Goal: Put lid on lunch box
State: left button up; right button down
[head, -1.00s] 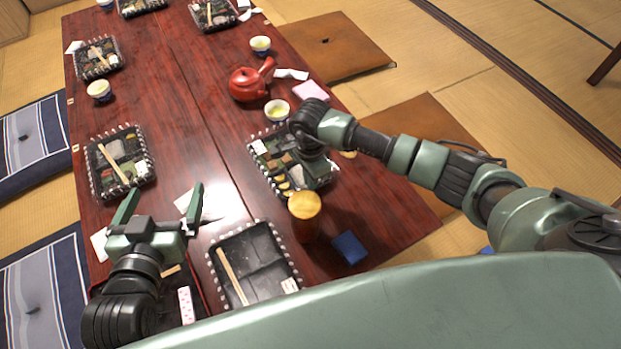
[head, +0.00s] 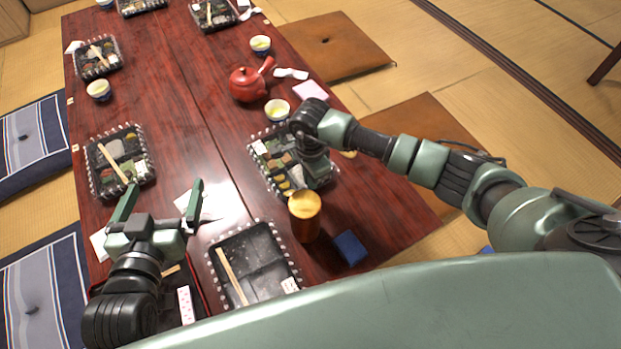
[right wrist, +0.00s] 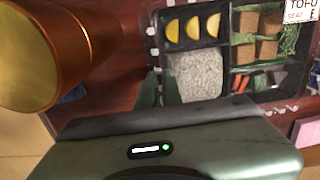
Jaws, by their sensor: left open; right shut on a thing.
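A black lunch box (head: 262,184) with a pale beaded rim stands on the table, filled with food. My right gripper (head: 316,178) is low over its near right side and hides part of it. In the right wrist view my right gripper's green fingers (right wrist: 160,88) are together at the box's edge, beside the rice (right wrist: 195,77); they seem shut on that edge, though the contact is partly hidden. My left gripper (head: 160,197) is open and empty above the table at the left. I cannot make out a separate lid.
An orange-gold cylinder (head: 305,214) stands close to my right gripper. An empty black box (head: 262,262) with chopsticks and a blue block (head: 350,247) are at the front. A red teapot (head: 248,84) and a teacup (head: 277,111) stand behind the filled box.

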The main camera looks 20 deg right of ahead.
pick_arm(q)
jog(key=shift+r, duration=0.1)
jog(key=shift+w+d+r, duration=0.1)
jog(key=shift+w+r, duration=0.05)
jog(key=shift+r, duration=0.1)
jog(key=shift+r+t, duration=0.1)
jog(key=shift+t, duration=0.2)
pick_arm(e)
jog(key=shift+f, duration=0.1)
pick_arm(q)
jog(key=shift+w+d+r, duration=0.1)
jog(key=shift+w+r, duration=0.05)
jog(key=shift+r, duration=0.1)
jog(key=shift+w+d+r+t+h+b, duration=0.1)
jog(key=shift+r+t+h+b, duration=0.05)
jog(key=shift+r+t, duration=0.2)
jog(key=shift+w+d+r+t+h+b, duration=0.1)
jog(key=shift+r+t+h+b, duration=0.05)
jog(key=shift+r+t, duration=0.15)
pick_arm(e)
jog(key=shift+f, duration=0.2)
dwell(0.3)
pick_arm(q)
jog(key=shift+w+r+t, duration=0.1)
jog(key=shift+r+t, duration=0.15)
jog(key=shift+r, duration=0.3)
pick_arm(e)
jog(key=shift+f, duration=0.1)
pick_arm(q)
jog(key=shift+d+r, duration=0.1)
